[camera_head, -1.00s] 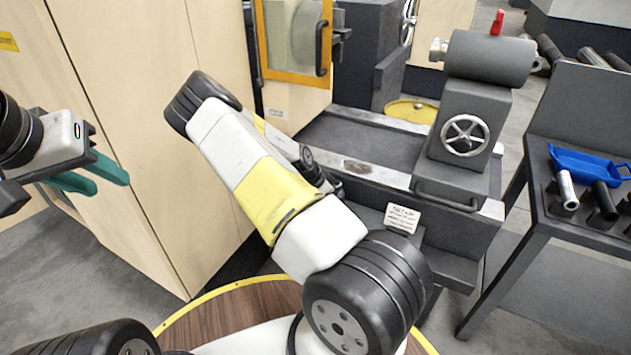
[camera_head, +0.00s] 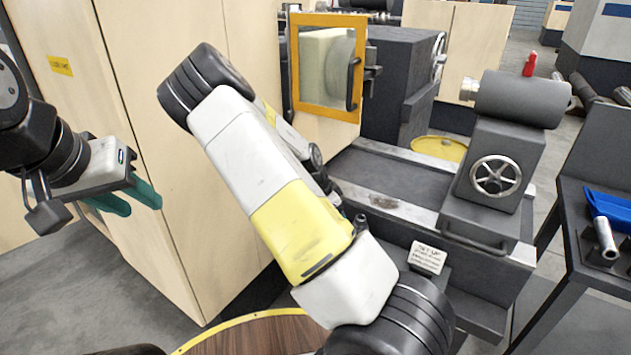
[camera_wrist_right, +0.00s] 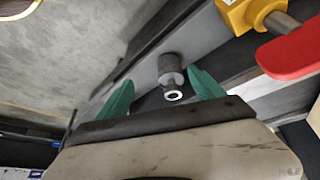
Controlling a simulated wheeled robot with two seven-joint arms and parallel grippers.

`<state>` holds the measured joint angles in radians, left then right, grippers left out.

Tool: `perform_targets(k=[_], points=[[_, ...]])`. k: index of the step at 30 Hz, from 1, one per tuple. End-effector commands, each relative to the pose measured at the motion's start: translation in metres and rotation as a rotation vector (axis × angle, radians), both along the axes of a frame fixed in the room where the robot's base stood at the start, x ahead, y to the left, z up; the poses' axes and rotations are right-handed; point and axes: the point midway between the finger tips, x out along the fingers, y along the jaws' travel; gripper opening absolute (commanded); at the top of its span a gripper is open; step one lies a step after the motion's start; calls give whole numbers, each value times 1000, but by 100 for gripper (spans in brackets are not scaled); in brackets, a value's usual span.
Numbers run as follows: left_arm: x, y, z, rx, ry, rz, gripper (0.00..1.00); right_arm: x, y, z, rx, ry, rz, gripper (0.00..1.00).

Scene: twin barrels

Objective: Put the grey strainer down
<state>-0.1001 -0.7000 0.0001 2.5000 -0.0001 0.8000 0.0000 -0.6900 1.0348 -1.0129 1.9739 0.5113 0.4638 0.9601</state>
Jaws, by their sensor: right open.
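A grey cylindrical piece with a pale ring end (camera_wrist_right: 171,68), which looks like the strainer, shows in the right wrist view just beyond my right gripper (camera_wrist_right: 160,82). The right gripper's green fingers are apart, one on each side of it in the picture; I see no contact. My left gripper (camera_head: 144,205) is at the left of the head view, its green fingers apart and empty, in front of a pale cabinet. My right arm crosses the middle of the head view and its gripper is hidden there.
A lathe-like machine has a handwheel (camera_head: 496,177), a flat bed and a small sign (camera_head: 428,257). A dark bench at the right holds a blue tray (camera_head: 612,208) and a metal tube (camera_head: 606,238). A red handle (camera_wrist_right: 290,52) and yellow block (camera_wrist_right: 248,13) show in the right wrist view.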

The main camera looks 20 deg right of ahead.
Motion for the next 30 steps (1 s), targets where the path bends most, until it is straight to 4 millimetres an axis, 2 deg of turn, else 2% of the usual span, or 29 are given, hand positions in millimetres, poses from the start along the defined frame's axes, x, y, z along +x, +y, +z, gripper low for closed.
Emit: perform_targets(k=[5, 8, 15, 20, 24, 27, 30], points=[[0, 0, 0, 0, 0, 0, 36, -27, 44, 30, 258, 47, 125, 77], [0, 0, 0, 0, 0, 0, 36, -40, 69, 57, 381, 48, 237, 77], [0, 0, 0, 0, 0, 0, 36, -75, 115, 146, 563, -31, 585, 77], [0, 0, 0, 0, 0, 0, 36, -108, 131, 209, 571, -119, 849, 77], [0, 0, 0, 0, 0, 0, 36, -144, 136, 258, 495, -192, 1083, 77], [0, 0, 0, 0, 0, 0, 36, -172, 137, 286, 395, -230, 1233, 77], [0, 0, 0, 0, 0, 0, 36, -197, 136, 305, 282, -247, 1356, 77]])
